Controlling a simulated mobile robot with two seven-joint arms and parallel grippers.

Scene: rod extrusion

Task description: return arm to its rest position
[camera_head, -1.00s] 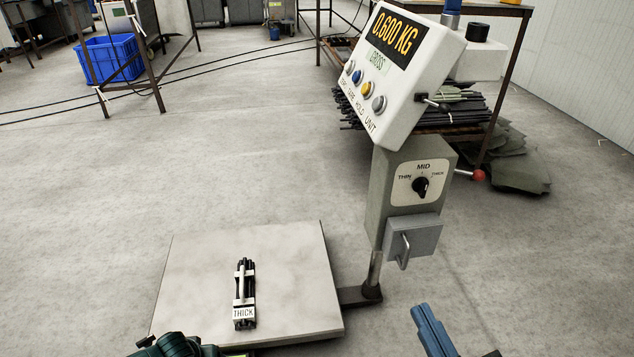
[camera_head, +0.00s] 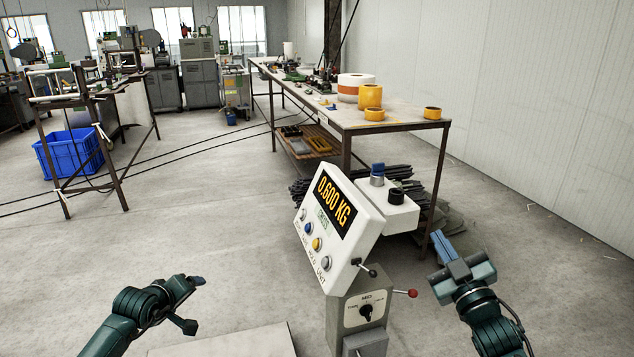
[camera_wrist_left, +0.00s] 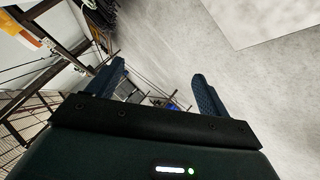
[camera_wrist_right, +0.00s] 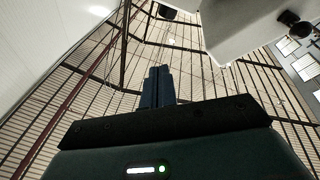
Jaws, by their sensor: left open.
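My right gripper (camera_head: 441,243) is raised to the right of the scale, clear of it. Its two blue fingers are pressed together with nothing between them in the right wrist view (camera_wrist_right: 157,84). My left gripper (camera_head: 195,285) hangs at the lower left, left of the scale head and apart from it. In the left wrist view its fingers (camera_wrist_left: 158,88) stand wide apart, with only floor and background between them. The scale display (camera_head: 336,207) reads 0.600 KG. The pale scale platform (camera_head: 230,343) shows only its far part at the bottom edge; whatever lies on it is out of view.
The scale's post box (camera_head: 350,312) with a MID dial stands between my grippers. A red-knobbed lever (camera_head: 411,293) sticks out on its right. A workbench (camera_head: 400,122) with tape rolls stands behind. A blue crate (camera_head: 72,156) sits at left. The middle floor is open.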

